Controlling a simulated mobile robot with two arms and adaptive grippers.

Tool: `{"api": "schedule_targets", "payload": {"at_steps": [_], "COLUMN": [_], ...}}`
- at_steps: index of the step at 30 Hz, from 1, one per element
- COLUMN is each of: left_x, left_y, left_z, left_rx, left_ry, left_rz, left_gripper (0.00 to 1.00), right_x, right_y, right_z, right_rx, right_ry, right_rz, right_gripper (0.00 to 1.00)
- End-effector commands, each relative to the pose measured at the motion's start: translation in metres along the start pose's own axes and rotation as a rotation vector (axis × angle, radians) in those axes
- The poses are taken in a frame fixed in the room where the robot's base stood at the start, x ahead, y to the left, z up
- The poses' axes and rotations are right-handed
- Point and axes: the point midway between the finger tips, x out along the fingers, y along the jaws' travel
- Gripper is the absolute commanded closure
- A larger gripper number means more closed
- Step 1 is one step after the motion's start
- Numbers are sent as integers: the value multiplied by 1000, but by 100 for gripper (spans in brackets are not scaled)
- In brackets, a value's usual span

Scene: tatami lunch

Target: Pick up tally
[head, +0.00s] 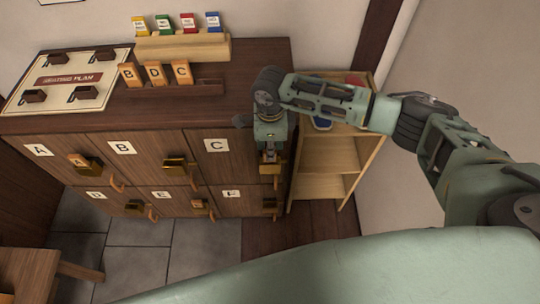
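Three wooden tallies lettered B (130,74), D (155,73) and C (181,72) stand in a dark wooden rack (205,87) on the cabinet top. My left gripper is out of view.
The cabinet (250,62) has lettered doors with brass locks and wooden pulls. A seating plan board (70,78) lies at its left top; a light wooden stand (205,46) with coloured packets is behind. A light shelf (328,155) stands right. A wooden stool (35,270) is lower left.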

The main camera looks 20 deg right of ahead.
Motion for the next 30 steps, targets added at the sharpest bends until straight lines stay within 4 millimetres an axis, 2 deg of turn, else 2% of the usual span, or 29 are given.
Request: {"api": "schedule_targets", "payload": {"at_steps": [4, 11, 18, 30], "left_x": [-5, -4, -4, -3], "left_y": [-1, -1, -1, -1], "left_z": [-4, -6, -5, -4], "left_rx": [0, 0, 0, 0], "left_ry": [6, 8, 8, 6], "left_rz": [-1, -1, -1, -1], "left_gripper": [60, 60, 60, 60], "right_x": [13, 16, 15, 14], "right_y": [0, 0, 0, -1], "right_z": [1, 2, 1, 1], "right_rx": [-2, -2, -1, -1], "right_ry": [-1, -3, -3, -3], "right_rz": [0, -1, -1, -2], "right_gripper": [80, 80, 100, 100]}}
